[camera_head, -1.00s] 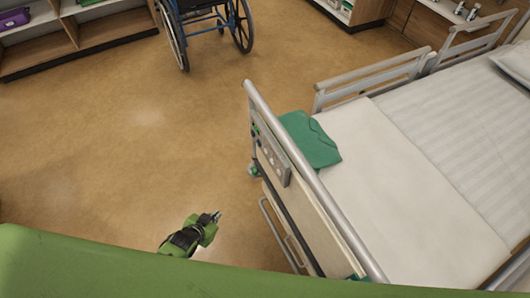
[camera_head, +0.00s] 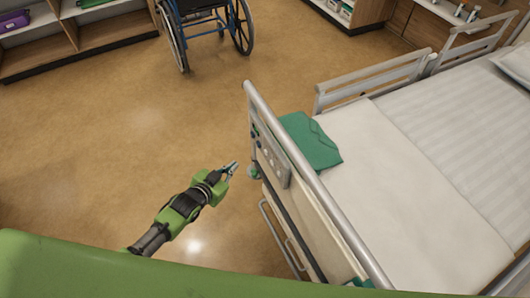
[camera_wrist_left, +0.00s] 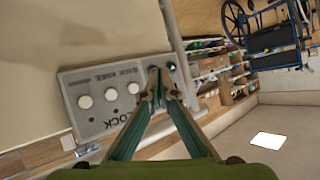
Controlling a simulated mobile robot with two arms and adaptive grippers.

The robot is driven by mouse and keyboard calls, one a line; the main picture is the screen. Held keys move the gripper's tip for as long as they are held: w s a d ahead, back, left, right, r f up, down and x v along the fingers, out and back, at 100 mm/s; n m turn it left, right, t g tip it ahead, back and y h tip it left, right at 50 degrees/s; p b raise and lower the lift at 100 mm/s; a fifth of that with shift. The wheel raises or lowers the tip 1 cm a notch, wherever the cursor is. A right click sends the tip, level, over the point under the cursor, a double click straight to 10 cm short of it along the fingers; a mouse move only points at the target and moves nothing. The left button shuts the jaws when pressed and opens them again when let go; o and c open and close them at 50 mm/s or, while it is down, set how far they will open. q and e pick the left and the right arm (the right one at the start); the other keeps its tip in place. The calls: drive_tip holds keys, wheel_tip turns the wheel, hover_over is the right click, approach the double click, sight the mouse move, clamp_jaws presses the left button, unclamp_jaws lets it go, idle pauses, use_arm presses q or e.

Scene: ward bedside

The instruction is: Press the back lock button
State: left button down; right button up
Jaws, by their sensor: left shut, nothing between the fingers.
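The bed's control panel (camera_head: 272,160) is a grey plate on the outer face of the footboard. In the left wrist view the panel (camera_wrist_left: 98,122) carries a row of round white buttons (camera_wrist_left: 111,94) and a "LOCK" label that appears turned over. Small lettering along the other edge is hard to read. A small dark knob (camera_wrist_left: 171,66) shows at the panel's far end. My left gripper (camera_head: 233,166) is shut and empty, to the left of the footboard and pointing towards it. In the wrist view its fingertips (camera_wrist_left: 160,72) overlap the panel's far end and hide part of it; contact cannot be told.
The bed (camera_head: 400,190) fills the right side, with a grey footboard rail (camera_head: 310,180) and a green folded cloth (camera_head: 312,142) on it. A wheelchair (camera_head: 205,25) and shelves (camera_head: 60,40) stand at the back. The floor (camera_head: 110,150) on the left is clear.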

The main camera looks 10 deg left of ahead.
sight(266, 152)
use_arm(q)
drive_tip(key=w+d+b, duration=0.2)
drive_tip(key=w+d, duration=0.3)
drive_tip(key=d, duration=0.2)
drive_tip(key=shift+d+b, duration=0.15)
drive_tip(key=shift+b, duration=0.2)
drive_tip(key=shift+w+d, duration=0.1)
drive_tip(key=shift+d, duration=0.05)
idle(1.2)
drive_tip(key=shift+w+d, duration=0.1)
drive_tip(key=shift+d, duration=0.1)
drive_tip(key=shift+w+d, duration=0.25)
drive_tip(key=shift+d, duration=0.1)
idle(0.7)
drive_tip(key=shift+a, duration=0.1)
drive_tip(key=shift+s+a+p, duration=0.4)
drive_tip(key=shift+s+a, duration=0.1)
drive_tip(key=shift+a, duration=0.1)
idle(0.3)
